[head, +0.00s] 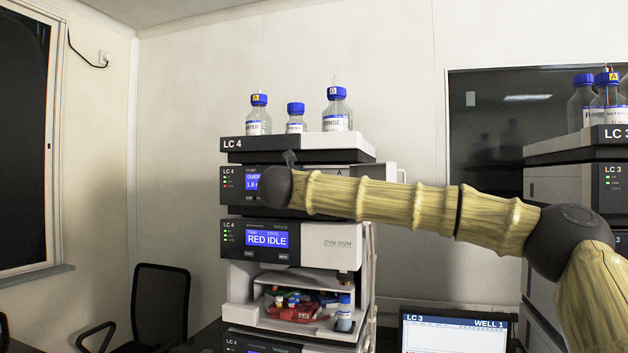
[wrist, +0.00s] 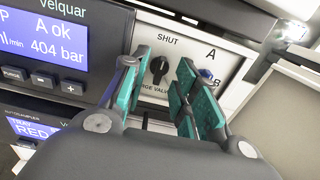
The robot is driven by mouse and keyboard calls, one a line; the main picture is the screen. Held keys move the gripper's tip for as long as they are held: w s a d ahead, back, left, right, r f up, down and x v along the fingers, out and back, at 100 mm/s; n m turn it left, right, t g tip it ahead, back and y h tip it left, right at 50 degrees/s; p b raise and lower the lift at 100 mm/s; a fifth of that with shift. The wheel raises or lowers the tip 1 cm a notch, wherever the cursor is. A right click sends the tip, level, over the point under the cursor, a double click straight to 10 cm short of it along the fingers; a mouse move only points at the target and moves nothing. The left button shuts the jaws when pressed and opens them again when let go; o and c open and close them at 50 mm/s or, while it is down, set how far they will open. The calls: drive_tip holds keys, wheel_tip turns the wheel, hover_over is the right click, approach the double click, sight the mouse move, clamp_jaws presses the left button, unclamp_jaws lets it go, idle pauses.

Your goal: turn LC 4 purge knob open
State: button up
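My gripper (wrist: 162,85) is open, with teal-padded fingers to the left and right of the knob in the picture. I see no clear contact, and I cannot tell the depth between fingertips and knob. The knob's exact pointing is too small to read. In the head view the LC 4 stack (head: 233,225) stands at the centre; my arm covers its pump module, and the knob is hidden there.
The pump display (wrist: 45,40) reads "A ok" and 404 bar, left of the knob. Bottles (head: 337,112) stand on top of the stack. An open panel (head: 390,172) juts out at its right. The LC 3 stack (head: 612,185) and a laptop (head: 455,330) are to the right.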

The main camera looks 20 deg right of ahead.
drive_tip(key=shift+x, duration=0.85)
clamp_jaws()
